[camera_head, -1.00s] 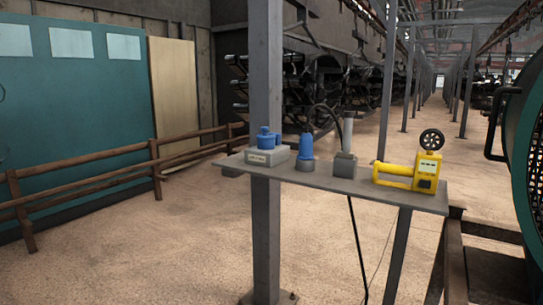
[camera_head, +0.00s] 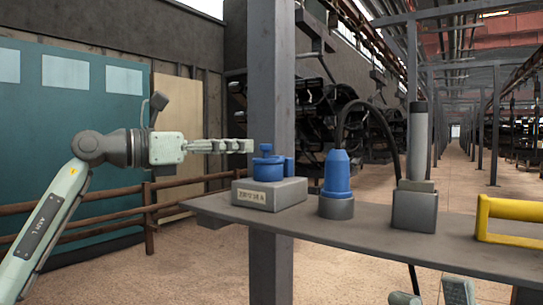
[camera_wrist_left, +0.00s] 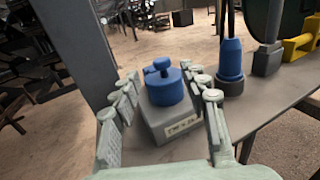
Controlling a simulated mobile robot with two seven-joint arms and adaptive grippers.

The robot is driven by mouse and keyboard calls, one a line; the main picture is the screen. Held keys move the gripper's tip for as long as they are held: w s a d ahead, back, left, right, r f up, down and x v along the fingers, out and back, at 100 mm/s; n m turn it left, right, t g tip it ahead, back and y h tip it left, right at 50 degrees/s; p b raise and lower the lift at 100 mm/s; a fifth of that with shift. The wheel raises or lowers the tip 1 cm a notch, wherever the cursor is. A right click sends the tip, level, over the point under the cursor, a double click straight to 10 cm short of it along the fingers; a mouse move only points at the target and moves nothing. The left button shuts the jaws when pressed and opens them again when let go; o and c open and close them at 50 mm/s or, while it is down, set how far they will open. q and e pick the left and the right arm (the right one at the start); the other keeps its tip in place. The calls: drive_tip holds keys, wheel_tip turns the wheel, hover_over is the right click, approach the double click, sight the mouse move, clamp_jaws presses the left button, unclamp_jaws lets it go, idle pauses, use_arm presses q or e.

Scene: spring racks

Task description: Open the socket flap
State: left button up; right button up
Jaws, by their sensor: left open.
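The blue socket (camera_head: 268,166) has a round lid-like flap (camera_head: 265,149) with a small knob on top. It sits on a grey labelled box (camera_head: 262,194) at the left end of the shelf and looks closed. My left gripper (camera_head: 246,146) points right at lid height, its tips just left of the flap. In the left wrist view my left gripper (camera_wrist_left: 168,88) is open and empty, its fingers spread to either side of the socket (camera_wrist_left: 164,84) in the picture. Contact cannot be told. Parts of my right gripper (camera_head: 431,294) show at the bottom edge, mostly cut off.
On the grey shelf (camera_head: 385,238) stand a blue plug (camera_head: 337,175) with a black cable, a grey upright handle device (camera_head: 416,160) and a yellow device (camera_head: 508,215). A grey post (camera_head: 272,75) rises behind the box. A wooden fence (camera_head: 112,197) runs behind my left arm.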

use_arm(q)
drive_tip(key=x, duration=0.7)
drive_tip(key=shift+d, duration=0.25)
clamp_jaws()
